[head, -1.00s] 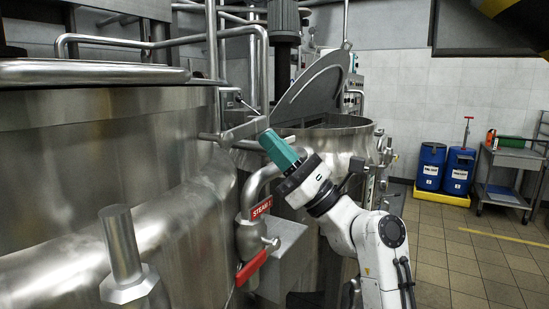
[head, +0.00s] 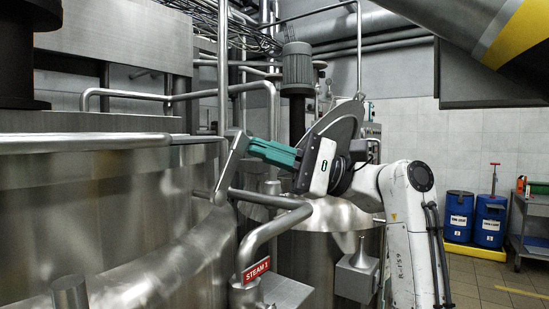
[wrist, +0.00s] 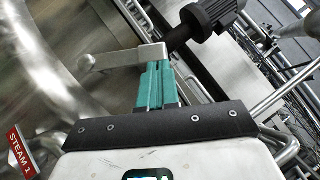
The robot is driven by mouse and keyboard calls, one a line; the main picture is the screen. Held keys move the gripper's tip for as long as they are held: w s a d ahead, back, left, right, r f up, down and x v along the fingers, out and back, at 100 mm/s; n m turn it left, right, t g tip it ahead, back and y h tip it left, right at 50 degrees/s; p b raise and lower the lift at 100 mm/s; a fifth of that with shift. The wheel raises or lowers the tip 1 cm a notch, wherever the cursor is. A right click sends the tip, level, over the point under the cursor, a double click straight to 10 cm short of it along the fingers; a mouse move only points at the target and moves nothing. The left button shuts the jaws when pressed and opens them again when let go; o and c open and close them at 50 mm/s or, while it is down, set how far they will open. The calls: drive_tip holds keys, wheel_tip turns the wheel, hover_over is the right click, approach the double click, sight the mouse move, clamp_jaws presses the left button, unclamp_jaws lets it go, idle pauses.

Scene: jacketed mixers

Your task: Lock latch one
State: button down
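Latch one appears as a grey metal lever (head: 228,168) on the side of the large mixer at left. It slants steeply up from its pivot, with its free end at the top. My gripper (head: 252,146) comes from the right, with its teal fingers pointing left at the lever's upper end. In the wrist view the fingertips (wrist: 153,66) meet the lever's squared end (wrist: 152,54). The two fingers lie close together with only a thin line between them. I see nothing clearly held between them, and the exact contact is partly hidden.
A steam pipe (head: 265,232) with a red STEAM 1 tag (head: 256,270) runs below my gripper. A second mixer (head: 322,246) with a raised round lid stands behind my arm. A grey motor (head: 297,68) stands behind the lever. Blue drums (head: 459,215) are far right.

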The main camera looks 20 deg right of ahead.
sight(242, 133)
drive_tip(key=a+r+n+g+h+p, duration=0.1)
drive_tip(key=s+a+r+n+g+p, duration=0.1)
drive_tip(key=n, duration=0.1)
drive_tip(key=shift+s+r+h, duration=0.15)
drive_tip(key=shift+r+h, duration=0.15)
drive_tip(key=shift+h, duration=0.1)
drive_tip(key=shift+s+a+r+n+h+p, duration=0.2)
drive_tip(key=shift+s+a+n+h+p, duration=0.15)
drive_tip(key=shift+n+h+p, duration=0.2)
drive_tip(key=shift+s+a+r+n+h+p, duration=0.15)
drive_tip(key=shift+s+a+n+h+p, duration=0.1)
drive_tip(key=shift+a+n+h+p, duration=0.25)
